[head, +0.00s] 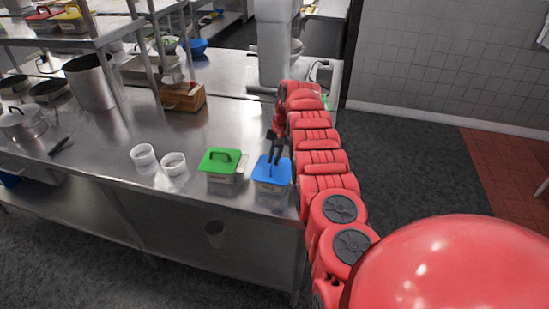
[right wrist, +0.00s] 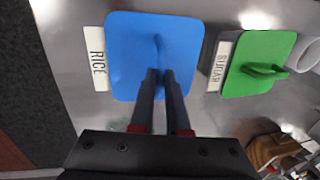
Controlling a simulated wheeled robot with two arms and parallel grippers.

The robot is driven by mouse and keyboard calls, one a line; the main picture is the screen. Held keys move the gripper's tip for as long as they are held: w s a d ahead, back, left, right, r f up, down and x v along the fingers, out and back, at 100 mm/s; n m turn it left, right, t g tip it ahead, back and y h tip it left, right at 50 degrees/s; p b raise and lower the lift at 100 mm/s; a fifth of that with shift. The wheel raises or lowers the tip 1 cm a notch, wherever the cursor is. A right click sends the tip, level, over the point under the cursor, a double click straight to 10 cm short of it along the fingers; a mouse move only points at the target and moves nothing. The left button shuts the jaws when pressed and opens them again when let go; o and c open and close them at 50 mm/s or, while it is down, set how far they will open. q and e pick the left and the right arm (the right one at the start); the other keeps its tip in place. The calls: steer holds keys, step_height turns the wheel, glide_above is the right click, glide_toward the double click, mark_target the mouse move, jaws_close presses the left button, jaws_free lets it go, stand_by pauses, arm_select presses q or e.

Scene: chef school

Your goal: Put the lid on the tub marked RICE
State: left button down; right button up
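The blue lid (head: 272,168) lies over a tub (head: 270,189) near the right front end of the steel counter; it looks level, but I cannot tell whether its rim is fully seated. In the right wrist view, the lid (right wrist: 125,45) fills the upper middle, and a white label reading RICE (right wrist: 97,60) sticks out beside it. My right gripper (head: 275,157) comes down from above. Its fingertips, in the right wrist view (right wrist: 160,73), are close together on the lid's blue handle and look shut on it. My left gripper is not in view.
A tub with a green lid (head: 218,160) stands just left, labelled SUGAR (right wrist: 220,62). Two white cups (head: 174,164) stand further left. A wooden box (head: 182,97) and pots (head: 92,84) are further back. The counter's front edge is close to the tubs.

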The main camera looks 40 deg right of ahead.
steer(key=o, duration=0.5)
steer(key=shift+r, duration=0.15)
steer(key=s+r, duration=0.1)
steer(key=r, duration=0.4)
steer(key=d+r+p, duration=0.1)
steer(key=r, duration=0.5)
steer(key=s+d+r+p, duration=0.1)
steer(key=r, duration=0.4)
steer(key=shift+s+r, duration=0.3)
steer(key=shift+r, duration=0.1)
steer(key=shift+d, duration=0.1)
